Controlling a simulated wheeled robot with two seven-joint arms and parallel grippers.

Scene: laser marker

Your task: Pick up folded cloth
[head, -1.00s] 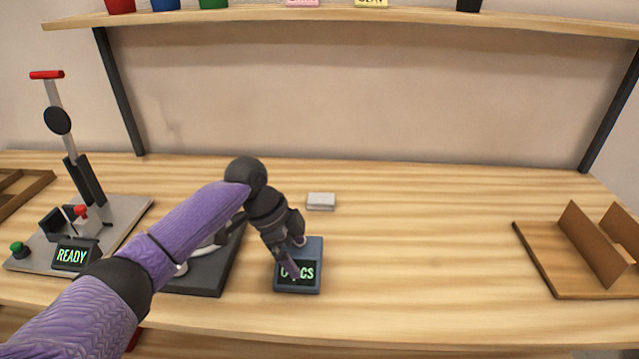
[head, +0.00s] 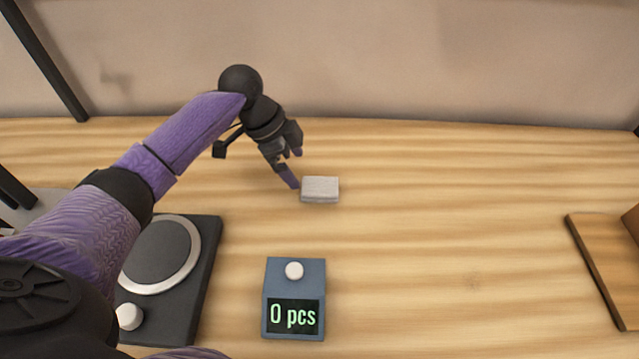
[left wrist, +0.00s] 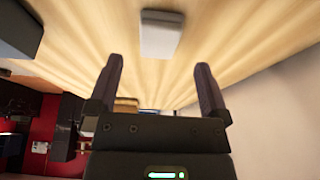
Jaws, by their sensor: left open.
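The folded cloth (head: 320,189) is a small light grey, flat block lying on the wooden table near the middle of the head view. It also shows in the left wrist view (left wrist: 161,35), ahead of the fingertips and between their lines. My left gripper (head: 294,168) is just left of the cloth and a little above the table, pointing down. In the left wrist view my left gripper (left wrist: 159,66) has its two fingers spread apart with nothing between them. The cloth appears apart from the fingers. My right gripper is not in view.
A blue counter box (head: 294,285) reading "0 pcs" stands in front of the cloth. A dark device with a round plate (head: 208,290) is at the left. A wooden stand (head: 600,270) is at the right edge. The table right of the cloth is clear.

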